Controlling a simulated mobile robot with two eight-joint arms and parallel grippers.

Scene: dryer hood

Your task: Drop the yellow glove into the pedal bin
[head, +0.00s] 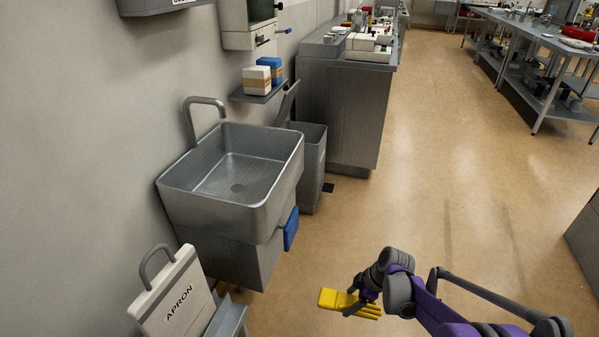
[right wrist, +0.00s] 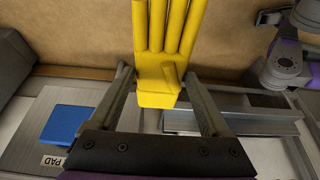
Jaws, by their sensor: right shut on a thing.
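The yellow glove (head: 336,299) is held in my right gripper (head: 358,301), above the floor at the bottom of the head view. In the right wrist view the glove (right wrist: 163,70) lies between the two fingers (right wrist: 162,88), with its own fingers pointing up the picture. A grey bin (head: 312,165), which looks like the pedal bin, stands on the floor between the sink and the counter. Its lid (head: 289,101) appears raised and its top open; its inside is mostly hidden. The gripper and glove are well in front of the bin, apart from it. My left gripper is out of view.
A steel sink (head: 238,180) with a blue pad (head: 291,229) on its side stands left of the bin. A counter (head: 340,115) is behind the bin. A white apron box (head: 172,300) is at lower left. Open floor (head: 420,190) lies to the right.

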